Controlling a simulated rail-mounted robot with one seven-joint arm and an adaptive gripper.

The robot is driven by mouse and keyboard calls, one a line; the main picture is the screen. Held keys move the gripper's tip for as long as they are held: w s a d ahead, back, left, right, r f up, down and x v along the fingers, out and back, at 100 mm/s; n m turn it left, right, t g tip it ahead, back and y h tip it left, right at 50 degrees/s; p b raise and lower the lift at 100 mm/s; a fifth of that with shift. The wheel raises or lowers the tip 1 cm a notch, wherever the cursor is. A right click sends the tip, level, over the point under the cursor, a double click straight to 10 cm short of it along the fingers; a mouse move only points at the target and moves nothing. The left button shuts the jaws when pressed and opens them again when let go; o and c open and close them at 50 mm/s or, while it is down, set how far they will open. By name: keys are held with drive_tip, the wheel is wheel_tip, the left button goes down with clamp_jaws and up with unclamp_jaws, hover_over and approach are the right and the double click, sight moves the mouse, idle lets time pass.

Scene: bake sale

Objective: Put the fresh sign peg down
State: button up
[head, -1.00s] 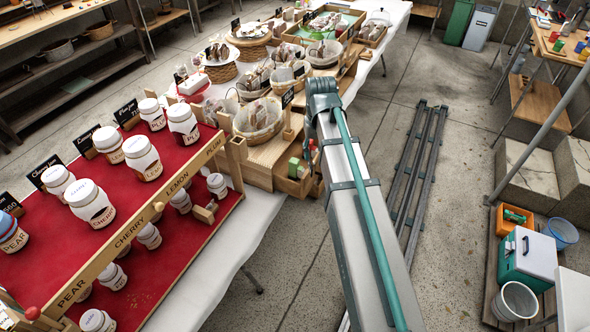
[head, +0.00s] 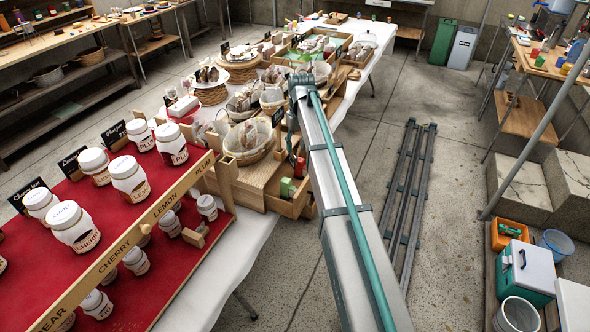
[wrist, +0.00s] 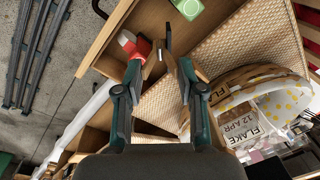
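In the wrist view my gripper (wrist: 160,66) has its fingers on both sides of a small wooden peg (wrist: 152,66) with a thin dark sign (wrist: 169,38), seen nearly edge-on. It looks shut on the peg, which is held above an open wooden drawer or tray (wrist: 108,38). Any writing on the sign cannot be read. A red-and-white item (wrist: 133,45) is beside the left fingertip and a green block (wrist: 188,8) lies farther up. In the head view my arm hides most of the gripper, near the wooden box (head: 262,201).
Baskets of wrapped goods, one large (head: 247,137), stand left of my arm. A wicker surface (wrist: 240,50) and a bag labelled FLAKE (wrist: 240,115) are right of the gripper. A red stepped jar rack (head: 125,200) is front left. Open floor (head: 290,270) lies right of the table.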

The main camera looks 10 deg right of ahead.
wheel_tip(320, 180, down, 11)
drive_tip(key=shift+f+p, duration=0.15)
drive_tip(key=shift+p, duration=0.95)
drive_tip(key=shift+f, duration=0.1)
drive_tip(key=shift+f, duration=0.1)
drive_tip(key=o, duration=0.5)
drive_tip(key=shift+o, duration=0.2)
drive_tip(key=r+b, duration=0.1)
drive_tip(key=r, duration=0.3)
drive_tip(key=r+b, duration=0.1)
drive_tip(key=r, duration=0.3)
drive_tip(key=r+b, duration=0.1)
drive_tip(key=r, duration=0.3)
drive_tip(key=shift+d+r, duration=0.2)
drive_tip(key=shift+d, duration=0.2)
